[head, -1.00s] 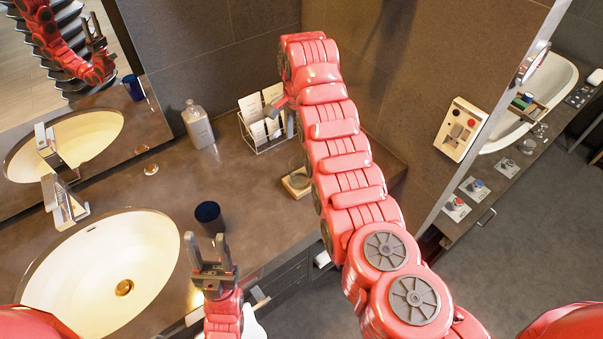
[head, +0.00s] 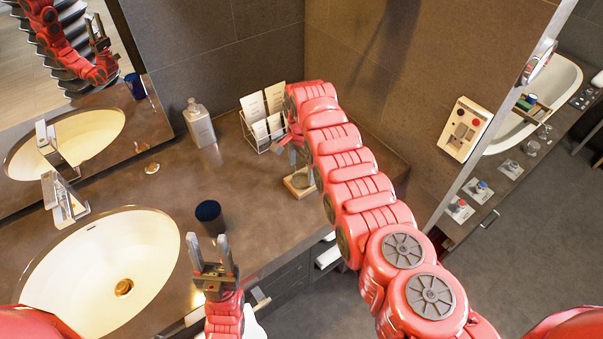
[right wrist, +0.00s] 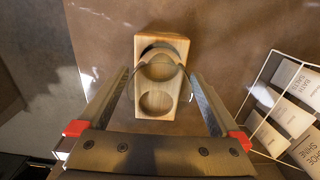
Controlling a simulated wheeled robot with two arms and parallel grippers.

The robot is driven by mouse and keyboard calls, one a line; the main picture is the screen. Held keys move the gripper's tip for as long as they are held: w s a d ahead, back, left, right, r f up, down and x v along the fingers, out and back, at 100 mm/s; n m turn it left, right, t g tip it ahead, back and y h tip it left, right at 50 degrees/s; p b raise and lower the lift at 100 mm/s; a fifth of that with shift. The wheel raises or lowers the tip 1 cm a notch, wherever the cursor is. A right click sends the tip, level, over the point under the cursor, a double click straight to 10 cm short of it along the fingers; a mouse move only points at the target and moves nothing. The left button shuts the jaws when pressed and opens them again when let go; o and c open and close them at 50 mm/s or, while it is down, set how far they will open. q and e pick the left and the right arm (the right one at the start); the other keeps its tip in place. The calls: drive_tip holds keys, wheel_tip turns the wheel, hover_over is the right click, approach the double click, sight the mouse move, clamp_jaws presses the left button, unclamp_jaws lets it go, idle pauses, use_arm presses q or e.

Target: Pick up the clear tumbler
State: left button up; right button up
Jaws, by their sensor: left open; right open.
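The clear tumbler (right wrist: 160,70) shows as a faint curved outline over a light wooden holder with two round recesses (right wrist: 156,120) in the right wrist view. Its exact height and seat are hard to tell. My right gripper (right wrist: 161,76) is open, with its fingers on either side of the tumbler's outline. In the head view the wooden holder (head: 298,187) is on the counter, partly hidden by my right arm, and the right gripper (head: 291,148) is mostly hidden too. My left gripper (head: 212,255) is open and empty near the counter's front edge.
A wire rack with cards (head: 264,118) stands behind the holder and shows at right in the wrist view. A dark blue cup (head: 209,213), a soap bottle (head: 199,124) and a sink (head: 110,262) are to the left. The counter between cup and holder is clear.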

drive_tip(key=shift+f, duration=0.4)
drive_tip(key=c, duration=1.4)
drive_tip(key=shift+r, duration=0.1)
